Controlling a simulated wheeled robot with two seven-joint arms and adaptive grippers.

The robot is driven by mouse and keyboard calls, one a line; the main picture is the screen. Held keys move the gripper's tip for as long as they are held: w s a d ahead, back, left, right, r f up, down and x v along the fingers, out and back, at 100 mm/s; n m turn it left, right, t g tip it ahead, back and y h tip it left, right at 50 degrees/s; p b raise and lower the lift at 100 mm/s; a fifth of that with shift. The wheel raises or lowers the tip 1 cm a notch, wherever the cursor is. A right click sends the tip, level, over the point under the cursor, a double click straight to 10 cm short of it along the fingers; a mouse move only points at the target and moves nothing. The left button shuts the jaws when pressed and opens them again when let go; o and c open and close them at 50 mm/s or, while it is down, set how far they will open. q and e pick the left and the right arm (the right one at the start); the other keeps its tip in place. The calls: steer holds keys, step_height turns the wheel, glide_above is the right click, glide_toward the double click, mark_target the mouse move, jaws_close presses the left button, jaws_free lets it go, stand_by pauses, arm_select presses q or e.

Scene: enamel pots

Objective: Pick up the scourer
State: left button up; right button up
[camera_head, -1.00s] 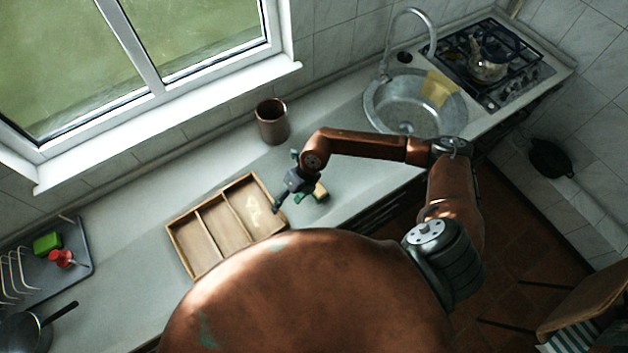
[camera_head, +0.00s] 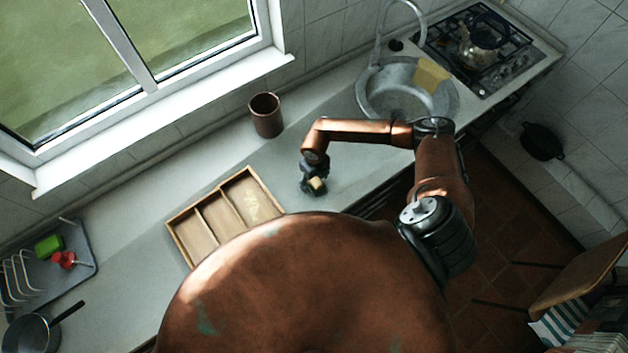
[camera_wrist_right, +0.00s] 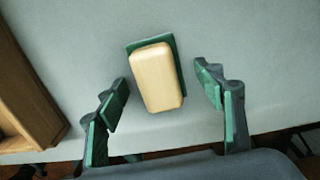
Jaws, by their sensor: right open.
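The scourer is a cream block with a dark green layer under it; it lies on the grey worktop. It shows whole in the right wrist view (camera_wrist_right: 157,78) and partly in the head view (camera_head: 318,184). My right gripper (camera_head: 313,180) is above it, pointing down. In the right wrist view the fingers (camera_wrist_right: 164,84) are spread with green pads, one on each side of the scourer, with a gap on both sides. Nothing is held. My left gripper is not in view.
A wooden tray (camera_head: 211,195) with compartments lies left of the scourer. A brown cup (camera_head: 266,115) stands behind. The sink (camera_head: 372,88) with a yellow cloth (camera_head: 431,73) and the stove (camera_head: 475,50) are at right. A dish rack (camera_head: 75,262) and a pan (camera_head: 30,335) are at left.

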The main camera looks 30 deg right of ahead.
steer(key=shift+c, duration=0.5)
steer(key=c, duration=1.2)
steer(key=shift+o, duration=0.2)
steer(key=shift+r, duration=0.1)
steer(key=shift+r, duration=0.25)
step_height(320, 180, up, 2)
steer(key=shift+w+r+b, duration=0.1)
steer(key=shift+b, duration=0.25)
steer(key=s+r, duration=0.1)
steer(key=s+a+r+b, duration=0.1)
steer(key=r, duration=0.1)
steer(key=s+a+r, duration=0.1)
steer(key=shift+s+r, duration=0.4)
steer(key=s+a+r+b, duration=0.3)
steer(key=s+a+r, duration=0.1)
steer(key=s, duration=0.4)
steer(key=shift+s+a+r, duration=0.35)
steer(key=shift+s+r, duration=0.05)
steer(key=shift+r, duration=0.25)
